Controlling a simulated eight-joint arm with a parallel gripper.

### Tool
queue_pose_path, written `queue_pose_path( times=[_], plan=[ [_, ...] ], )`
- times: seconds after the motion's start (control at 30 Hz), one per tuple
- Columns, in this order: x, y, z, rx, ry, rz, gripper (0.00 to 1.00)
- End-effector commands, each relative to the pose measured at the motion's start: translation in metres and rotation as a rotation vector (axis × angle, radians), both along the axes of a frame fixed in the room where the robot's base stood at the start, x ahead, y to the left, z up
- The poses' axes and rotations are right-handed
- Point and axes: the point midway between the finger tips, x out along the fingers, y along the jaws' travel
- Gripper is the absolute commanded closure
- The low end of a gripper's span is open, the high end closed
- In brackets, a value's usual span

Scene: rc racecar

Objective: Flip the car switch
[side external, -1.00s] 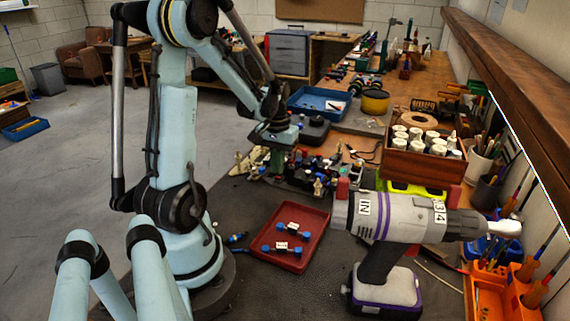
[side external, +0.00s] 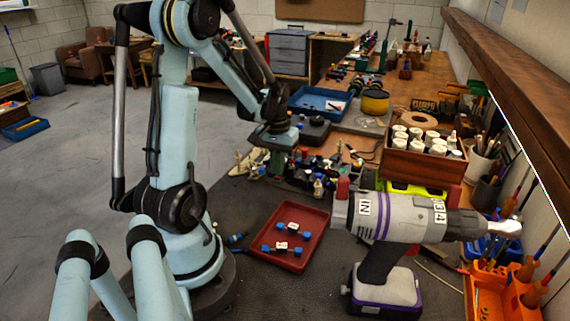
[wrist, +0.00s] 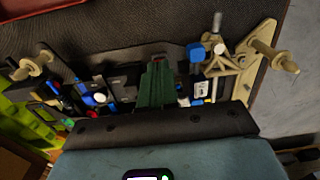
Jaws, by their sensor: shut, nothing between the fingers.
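The car (wrist: 118,90) is an open chassis of black parts with blue, white and red bits and beige suspension arms (wrist: 235,65). In the side external view the car (side external: 318,178) lies on the dark mat beneath my wrist. My gripper (wrist: 157,68) has green fingers that are shut and empty, placed over the middle of the chassis. In the side external view my gripper (side external: 277,172) is low beside the car parts. I cannot tell whether the fingertips touch the car. I cannot pick out the switch; the fingers and wrist hide part of the chassis.
A red tray (side external: 310,245) with small blue-ended parts lies in front of the car. A large drill (side external: 385,250) stands to the right. A wooden box of white bottles (side external: 422,165) and a blue tray (side external: 305,101) are behind.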

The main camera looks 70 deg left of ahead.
Motion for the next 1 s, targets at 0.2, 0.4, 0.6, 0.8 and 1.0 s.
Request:
queue_pose_path(
  times=[0.2, 0.4, 0.6, 0.8, 1.0],
  plan=[
    [0.0, 0.0, -0.003, 0.0, 0.0, 0.0, 1.0],
    [0.0, 0.0, -0.006, 0.0, 0.0, 0.0, 1.0],
    [0.0, 0.0, -0.008, 0.0, 0.0, 0.0, 1.0],
    [0.0, 0.0, -0.011, 0.0, 0.0, 0.0, 1.0],
    [0.0, 0.0, -0.012, 0.0, 0.0, 0.0, 1.0]
  ],
)
